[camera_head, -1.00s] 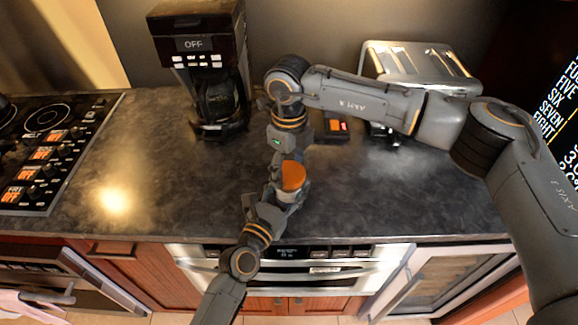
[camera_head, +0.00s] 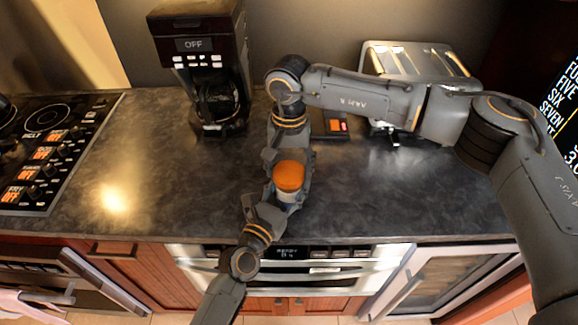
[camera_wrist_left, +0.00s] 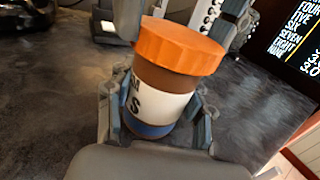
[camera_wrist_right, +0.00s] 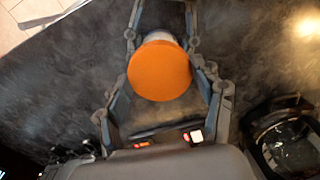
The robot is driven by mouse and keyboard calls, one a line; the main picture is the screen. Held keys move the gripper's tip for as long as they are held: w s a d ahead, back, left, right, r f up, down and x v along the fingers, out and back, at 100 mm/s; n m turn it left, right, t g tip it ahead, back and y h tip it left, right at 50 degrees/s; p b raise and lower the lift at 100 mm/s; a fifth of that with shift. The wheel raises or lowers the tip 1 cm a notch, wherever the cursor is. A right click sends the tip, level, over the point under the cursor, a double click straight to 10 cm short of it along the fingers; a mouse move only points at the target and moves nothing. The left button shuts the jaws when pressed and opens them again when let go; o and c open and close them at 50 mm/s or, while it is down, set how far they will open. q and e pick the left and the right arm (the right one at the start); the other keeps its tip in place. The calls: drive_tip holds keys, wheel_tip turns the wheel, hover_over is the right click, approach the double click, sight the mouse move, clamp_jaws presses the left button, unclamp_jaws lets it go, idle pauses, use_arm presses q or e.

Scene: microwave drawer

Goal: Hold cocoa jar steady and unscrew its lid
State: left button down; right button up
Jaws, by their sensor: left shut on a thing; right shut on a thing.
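The cocoa jar (camera_wrist_left: 160,103) is brown with a white label, a blue base and an orange lid (camera_wrist_left: 180,46). In the head view the lid (camera_head: 290,175) is on top of the jar, above the counter's front part. My left gripper (camera_head: 277,203) is shut on the jar body from the front, one finger on each side in the left wrist view. My right gripper (camera_head: 289,165) comes from behind, its fingers on both sides of the lid. In the right wrist view the lid (camera_wrist_right: 159,70) lies between those fingers and hides most of the jar. Exact finger contact is hard to see.
A coffee maker (camera_head: 205,65) stands at the back left and a toaster (camera_head: 418,60) at the back right, behind my right arm. A small dark object with an orange screen (camera_head: 336,125) lies behind the grippers. A stove (camera_head: 48,145) is at the left. The counter's middle left is clear.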

sight(290, 172)
drive_tip(key=shift+n, duration=0.4)
drive_tip(key=shift+r, duration=0.1)
idle(0.3)
drive_tip(key=shift+r, duration=1)
drive_tip(key=shift+r, duration=2)
use_arm(q)
drive_tip(key=shift+c, duration=2.2)
unclamp_jaws()
drive_tip(key=shift+s, duration=0.1)
